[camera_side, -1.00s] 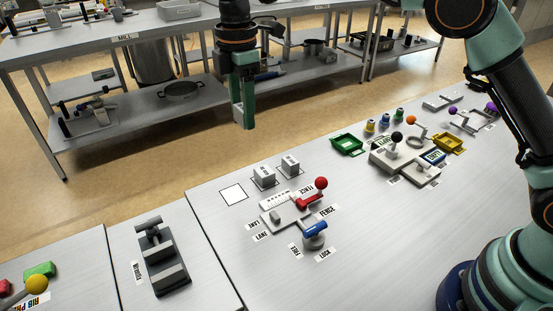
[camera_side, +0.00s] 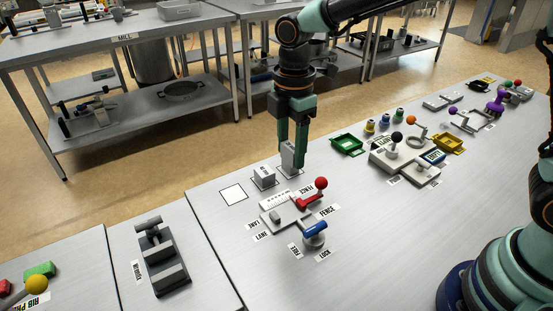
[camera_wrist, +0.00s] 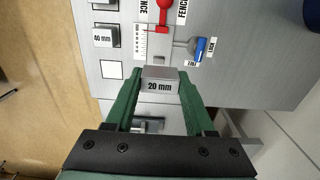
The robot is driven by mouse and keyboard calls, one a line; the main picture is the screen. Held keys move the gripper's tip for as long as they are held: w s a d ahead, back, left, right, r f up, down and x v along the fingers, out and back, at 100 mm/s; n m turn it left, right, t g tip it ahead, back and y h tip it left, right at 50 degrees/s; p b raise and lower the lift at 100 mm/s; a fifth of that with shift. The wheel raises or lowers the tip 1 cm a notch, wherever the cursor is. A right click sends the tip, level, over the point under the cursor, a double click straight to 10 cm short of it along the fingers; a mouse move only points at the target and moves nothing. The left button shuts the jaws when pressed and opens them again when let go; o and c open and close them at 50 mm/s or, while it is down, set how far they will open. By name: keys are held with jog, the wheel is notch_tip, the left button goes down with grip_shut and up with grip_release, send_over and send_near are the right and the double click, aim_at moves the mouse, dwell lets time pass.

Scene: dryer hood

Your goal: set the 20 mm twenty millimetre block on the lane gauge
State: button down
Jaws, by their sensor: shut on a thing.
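The grey 20 mm block (camera_wrist: 159,86) is held between my gripper's two green jaws, its label toward the wrist camera. In the side view my gripper (camera_side: 291,160) points down with the pale block (camera_side: 288,151) in it, raised above the table. The lane gauge (camera_side: 277,216) is on the table lower in that view, with a red-knobbed fence lever (camera_side: 313,197) and a blue lock lever (camera_side: 314,230). In the wrist view its scale (camera_wrist: 152,43) shows past the held block. The block and jaws hide part of the gauge there.
The 40 mm block (camera_wrist: 104,37) stands on its marked square beside an empty white square (camera_wrist: 111,69). Another block (camera_wrist: 104,4) is cut by the wrist view's edge. A green tray (camera_side: 347,145) and a knobbed fixture (camera_side: 398,160) stand farther right.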

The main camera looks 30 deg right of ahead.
aim_at(288, 212)
notch_tip(288, 212, down, 15)
jog(key=shift+f, duration=0.1)
dwell(0.3)
jog(key=shift+f, duration=0.1)
jog(key=shift+c, duration=1.3)
grip_release()
